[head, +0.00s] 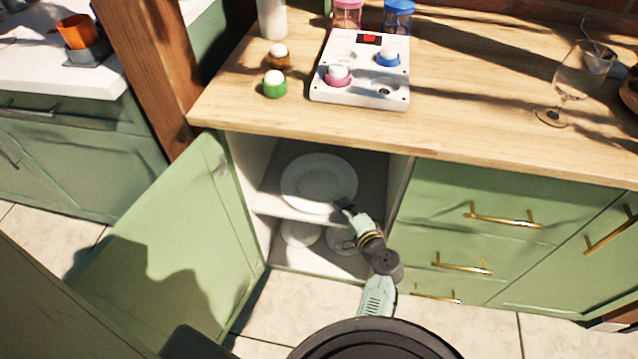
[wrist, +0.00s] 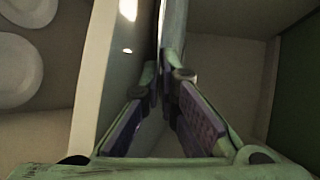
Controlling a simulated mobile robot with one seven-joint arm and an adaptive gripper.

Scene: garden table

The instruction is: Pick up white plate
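The white plate (head: 310,180) is round. It is on the upper shelf inside the open green cabinet in the head view. My gripper (head: 345,204) is at its lower right rim. In the wrist view the plate (wrist: 174,28) shows nearly edge-on as a narrow upright strip. My gripper's fingers (wrist: 168,88) come in from both sides of the rim, and their tips look closed on it. The fingers hide the pinched part of the rim. I cannot tell whether the plate is clear of the shelf.
The shelf board (wrist: 93,85) runs close beside my left finger. White dishes (head: 300,234) stand on the lower shelf. The cabinet door (head: 170,235) is open on the left. On the countertop (head: 460,120) are a white tray (head: 340,97) with cups and a wine glass (head: 575,75).

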